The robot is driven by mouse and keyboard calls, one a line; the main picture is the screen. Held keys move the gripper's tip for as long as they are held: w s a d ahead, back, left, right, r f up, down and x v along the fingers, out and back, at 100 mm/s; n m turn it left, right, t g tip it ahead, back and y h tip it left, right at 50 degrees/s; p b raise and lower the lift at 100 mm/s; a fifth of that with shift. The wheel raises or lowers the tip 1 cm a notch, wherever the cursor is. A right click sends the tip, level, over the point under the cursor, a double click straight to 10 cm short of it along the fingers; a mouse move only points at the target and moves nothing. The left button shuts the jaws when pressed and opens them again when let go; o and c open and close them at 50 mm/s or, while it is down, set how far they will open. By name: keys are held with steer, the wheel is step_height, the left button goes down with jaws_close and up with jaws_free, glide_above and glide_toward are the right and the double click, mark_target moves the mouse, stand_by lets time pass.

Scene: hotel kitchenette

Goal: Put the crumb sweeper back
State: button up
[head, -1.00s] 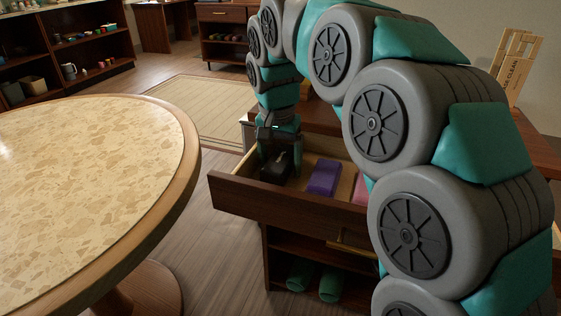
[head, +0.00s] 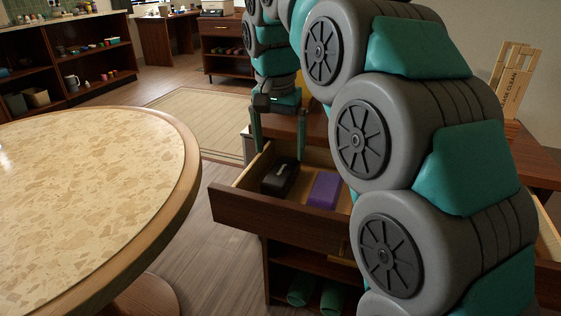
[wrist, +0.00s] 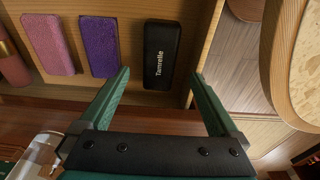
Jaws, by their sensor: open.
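The crumb sweeper appears to be the black oblong item (head: 281,180) with pale lettering. It lies in the open drawer (head: 285,217), near the drawer's left wall in the head view. In the wrist view the black item (wrist: 161,55) reads "Tamrelle" and lies flat beside a purple block. My gripper (head: 279,152) is open and empty, above and behind the black item in the head view. In the wrist view its two green fingers reach toward either side of the item, apart from it.
A purple block (head: 325,188) lies in the drawer beside the black item; a pink block (wrist: 48,44) lies beyond it. A round table (head: 90,180) stands close on the left. Green rolls (head: 302,289) sit on the shelf below. A wooden stand (head: 511,80) is at right.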

mark_target(279, 173)
steer(key=r, duration=0.4)
steer(key=shift+s+a, duration=0.1)
steer(key=shift+s, duration=0.1)
stand_by(0.4)
